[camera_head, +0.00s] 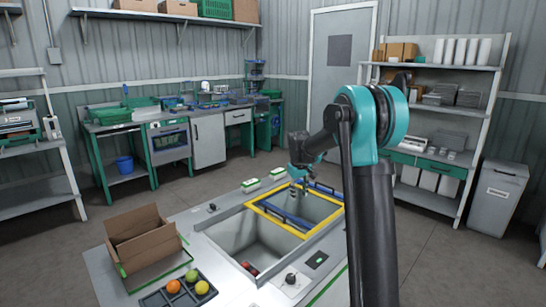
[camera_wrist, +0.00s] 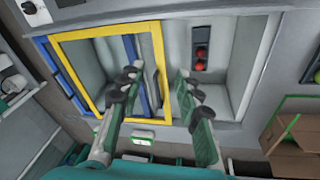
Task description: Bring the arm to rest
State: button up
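My gripper (camera_head: 302,178) hangs in the air above the far part of a grey two-basin work unit (camera_head: 205,248). In the wrist view my gripper (camera_wrist: 158,82) shows its two fingers apart, with nothing between them. Below them are a yellow frame (camera_wrist: 162,68) around one basin, with a blue bar (camera_wrist: 131,52) inside it, and the open second basin. My arm reaches up from the front right and bends at a teal elbow joint.
A dark tray (camera_head: 152,300) with an orange tomato (camera_head: 173,286) and two yellow-green ones sits at the front left. An open cardboard box (camera_head: 143,241) stands behind it. Red tomatoes (camera_wrist: 201,53) lie in a dark holder in the open basin. Grey floor surrounds the unit.

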jog(key=s+d+f+m, duration=0.1)
jog(key=s+d+f, duration=0.1)
jog(key=s, duration=1.1)
jog(key=s+d+f+m+t, duration=0.1)
jog(key=s+d+f+m, duration=0.1)
jog(key=s, duration=1.2)
jog(key=s+d+f+m, duration=0.2)
jog(key=s+d+f, duration=0.2)
jog(key=s, duration=0.9)
jog(key=shift+s+f+t+y, duration=0.25)
jog(key=shift+f+t+y, duration=0.05)
jog(key=shift+f, duration=0.5)
jog(key=shift+d, duration=0.1)
